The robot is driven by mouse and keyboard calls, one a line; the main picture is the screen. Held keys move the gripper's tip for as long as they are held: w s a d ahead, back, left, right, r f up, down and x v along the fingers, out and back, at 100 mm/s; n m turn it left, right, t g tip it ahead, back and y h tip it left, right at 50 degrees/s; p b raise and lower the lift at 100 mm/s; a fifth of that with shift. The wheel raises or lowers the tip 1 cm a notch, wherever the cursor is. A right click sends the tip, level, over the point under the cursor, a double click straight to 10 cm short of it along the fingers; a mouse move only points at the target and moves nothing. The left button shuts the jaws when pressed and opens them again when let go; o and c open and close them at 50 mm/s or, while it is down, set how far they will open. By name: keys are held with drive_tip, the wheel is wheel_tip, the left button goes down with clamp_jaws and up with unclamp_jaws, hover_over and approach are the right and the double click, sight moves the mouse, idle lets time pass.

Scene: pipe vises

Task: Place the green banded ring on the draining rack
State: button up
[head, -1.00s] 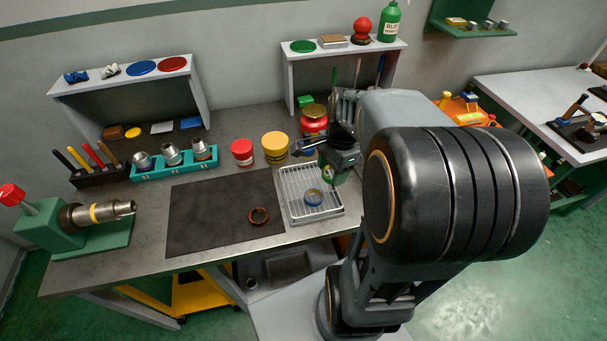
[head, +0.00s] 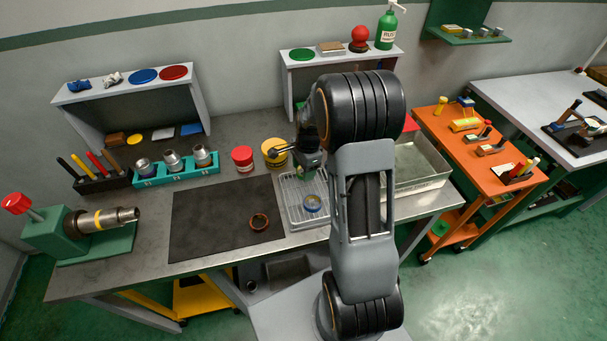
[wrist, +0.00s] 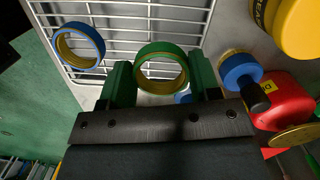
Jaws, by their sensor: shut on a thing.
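The green banded ring (wrist: 162,67) has a green outside and a yellowish inner face. My gripper (wrist: 163,82) is shut on it, with a green finger on either side, in the wrist view. The draining rack (head: 291,209) is a wire grid in a shallow tray, right of the dark mat. My gripper (head: 306,168) is over the rack's far part in the head view; the ring is mostly hidden there. The wrist view shows the rack's wires (wrist: 125,18) behind the ring. I cannot tell the gap between ring and wires.
A red-lidded jar (head: 242,159) and a yellow-lidded jar (head: 273,151) stand behind. A metal basin (head: 420,161) is right of my arm.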

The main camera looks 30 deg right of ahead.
drive_tip(key=shift+f, duration=1.6)
drive_tip(key=shift+f, duration=0.1)
drive_tip(key=shift+f, duration=0.15)
drive_tip(key=o, duration=1)
